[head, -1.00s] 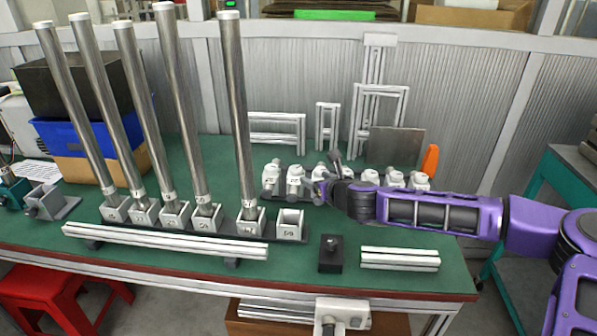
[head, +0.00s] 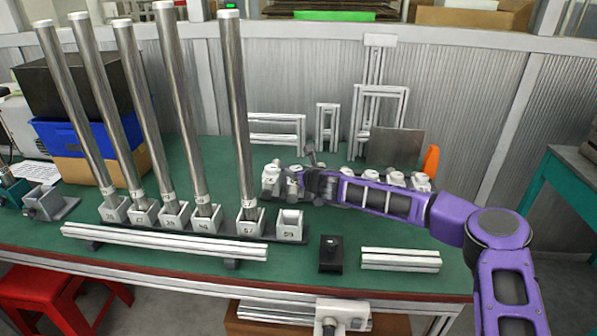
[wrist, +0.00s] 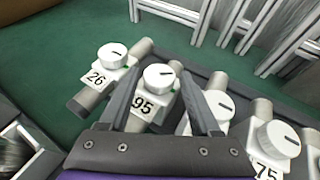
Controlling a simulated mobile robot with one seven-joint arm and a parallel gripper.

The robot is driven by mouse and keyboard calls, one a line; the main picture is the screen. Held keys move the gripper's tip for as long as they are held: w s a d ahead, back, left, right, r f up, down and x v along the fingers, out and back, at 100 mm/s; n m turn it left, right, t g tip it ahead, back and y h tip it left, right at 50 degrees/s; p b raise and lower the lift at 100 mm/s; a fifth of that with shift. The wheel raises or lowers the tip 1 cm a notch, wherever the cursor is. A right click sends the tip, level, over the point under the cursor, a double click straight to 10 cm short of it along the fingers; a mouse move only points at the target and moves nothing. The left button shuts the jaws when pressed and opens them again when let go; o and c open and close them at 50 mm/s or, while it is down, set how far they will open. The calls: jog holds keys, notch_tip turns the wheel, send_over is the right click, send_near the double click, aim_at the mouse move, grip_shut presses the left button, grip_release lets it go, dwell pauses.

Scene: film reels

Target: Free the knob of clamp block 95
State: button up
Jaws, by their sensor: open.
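Clamp block 95 (wrist: 145,106) is a white block with a round white knob (wrist: 158,76) on top, marked with a dark line. It stands in a row of similar blocks. My gripper (wrist: 163,70) is open, with one finger on each side of this knob. I cannot tell whether the fingers touch it. In the head view my gripper (head: 305,181) is at the left part of the row, partly hiding the blocks there.
Block 26 (wrist: 106,66) stands close on the left and block 75 (wrist: 268,142) to the right, with another block between. Tall metal tubes (head: 238,110) stand in holders on the left. A metal plate (head: 396,147) and aluminium frames (head: 327,121) stand behind the row.

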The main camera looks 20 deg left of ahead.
grip_shut()
dwell(0.3)
